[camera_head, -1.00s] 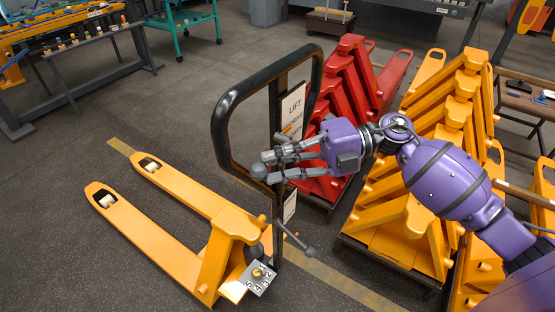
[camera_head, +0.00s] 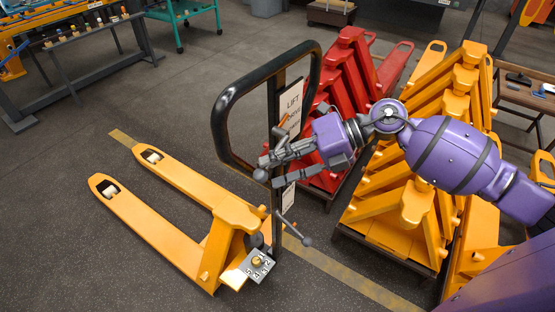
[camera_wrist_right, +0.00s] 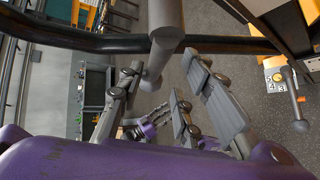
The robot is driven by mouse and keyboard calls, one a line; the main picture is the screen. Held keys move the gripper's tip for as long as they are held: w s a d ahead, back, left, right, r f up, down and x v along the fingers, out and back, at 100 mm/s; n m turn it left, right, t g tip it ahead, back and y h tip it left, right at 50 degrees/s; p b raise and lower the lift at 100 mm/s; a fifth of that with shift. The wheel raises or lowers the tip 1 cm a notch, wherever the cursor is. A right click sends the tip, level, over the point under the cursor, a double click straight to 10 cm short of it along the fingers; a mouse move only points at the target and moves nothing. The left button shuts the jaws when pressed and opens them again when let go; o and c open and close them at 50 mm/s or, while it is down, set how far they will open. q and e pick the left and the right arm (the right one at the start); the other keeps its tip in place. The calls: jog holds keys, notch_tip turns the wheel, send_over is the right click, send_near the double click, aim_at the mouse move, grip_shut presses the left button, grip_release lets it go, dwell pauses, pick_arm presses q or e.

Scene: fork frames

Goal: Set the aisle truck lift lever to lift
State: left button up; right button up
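The yellow aisle truck (camera_head: 235,240) stands with its forks to the upper left. Its black loop handle (camera_head: 226,128) rises in front of a white plate (camera_head: 292,100) reading LIFT, with a lower word partly hidden. The grey lift lever's ball end (camera_head: 261,175) shows at the fingertips of my right gripper (camera_head: 275,165). In the right wrist view a grey rod (camera_wrist_right: 166,40), likely the lever, reaches down between the spread fingers of my right gripper (camera_wrist_right: 165,90). The fingers look apart; firm contact cannot be told.
A second grey lever with a ball (camera_head: 307,241) and a numbered dial plate (camera_head: 258,266) sit low on the truck. Red pallet trucks (camera_head: 350,85) and yellow ones (camera_head: 420,180) are stacked close on the right. Floor left of the forks is clear.

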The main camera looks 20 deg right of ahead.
jog(key=shift+r, duration=0.2)
jog(key=v, duration=1.2)
jog(key=shift+f, duration=0.1)
